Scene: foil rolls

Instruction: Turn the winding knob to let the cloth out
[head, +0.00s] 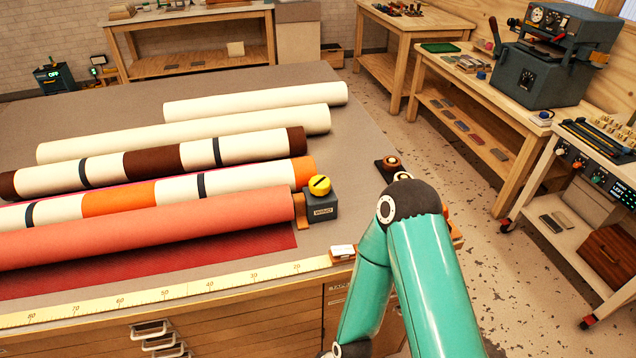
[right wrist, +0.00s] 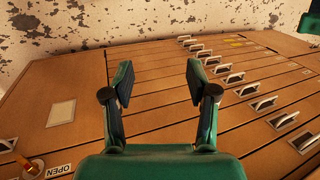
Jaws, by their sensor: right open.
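The yellow winding knob (head: 319,185) has a dark bar across its top and sits on a dark grey labelled box (head: 321,207) at the right end of the rolls. A coral-red roll (head: 150,228) lies beside it, and a flat strip of darker red cloth (head: 235,252) shows along its front. My right arm bends in front of the table, to the right of the knob. My right gripper (right wrist: 160,84) is open and empty in the right wrist view, facing the wooden drawer fronts; it cannot be made out in the head view. My left gripper is out of view.
Striped and cream rolls (head: 230,124) lie behind the red one. A yellow measuring tape (head: 150,296) runs along the table's front edge, above drawers with metal handles (right wrist: 262,103). A press (head: 548,60) stands on the right bench. The floor between is mostly clear.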

